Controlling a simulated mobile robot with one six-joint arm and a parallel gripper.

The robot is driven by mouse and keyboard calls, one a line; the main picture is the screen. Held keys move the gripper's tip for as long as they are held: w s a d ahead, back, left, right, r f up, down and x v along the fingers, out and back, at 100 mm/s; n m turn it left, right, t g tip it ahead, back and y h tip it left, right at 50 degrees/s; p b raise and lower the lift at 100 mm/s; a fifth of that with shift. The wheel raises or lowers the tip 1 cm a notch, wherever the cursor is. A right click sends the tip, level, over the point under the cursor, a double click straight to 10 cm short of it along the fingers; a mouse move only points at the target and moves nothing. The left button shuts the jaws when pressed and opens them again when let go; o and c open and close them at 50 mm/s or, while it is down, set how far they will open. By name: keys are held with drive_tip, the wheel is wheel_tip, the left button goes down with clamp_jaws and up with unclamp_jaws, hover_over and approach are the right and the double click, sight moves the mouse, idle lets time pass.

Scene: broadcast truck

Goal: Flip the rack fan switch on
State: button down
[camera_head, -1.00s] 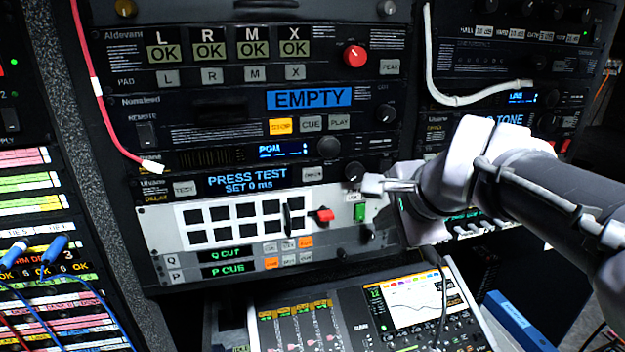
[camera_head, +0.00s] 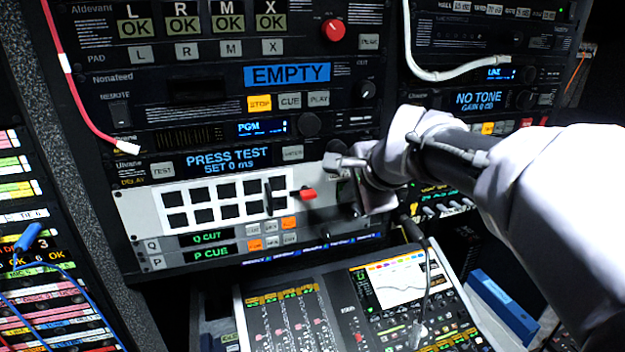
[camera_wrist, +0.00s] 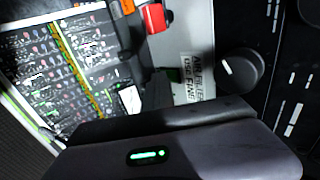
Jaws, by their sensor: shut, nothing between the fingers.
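No label reading rack fan is legible, so I cannot tell for sure which control is the rack fan switch. A red switch-like part (camera_head: 307,194) sticks out of the white panel (camera_head: 150,224), right of a black lever; it also shows at the top of the wrist view (camera_wrist: 156,18). My gripper (camera_head: 337,162) is shut and empty, in front of the rack just above and right of the red part. I cannot tell whether it touches anything.
A dark knob (camera_wrist: 240,72) stands close to my gripper in the wrist view. A mixing console (camera_head: 330,310) lies below the rack. A white cable (camera_head: 460,72) hangs at the upper right and a red cable (camera_head: 85,105) at the left.

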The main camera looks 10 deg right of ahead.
drive_tip(key=shift+w+r+t+b, duration=0.2)
drive_tip(key=shift+r+t+b, duration=0.5)
drive_tip(key=shift+b, duration=0.3)
drive_tip(key=shift+s, duration=0.1)
drive_tip(key=shift+f, duration=0.1)
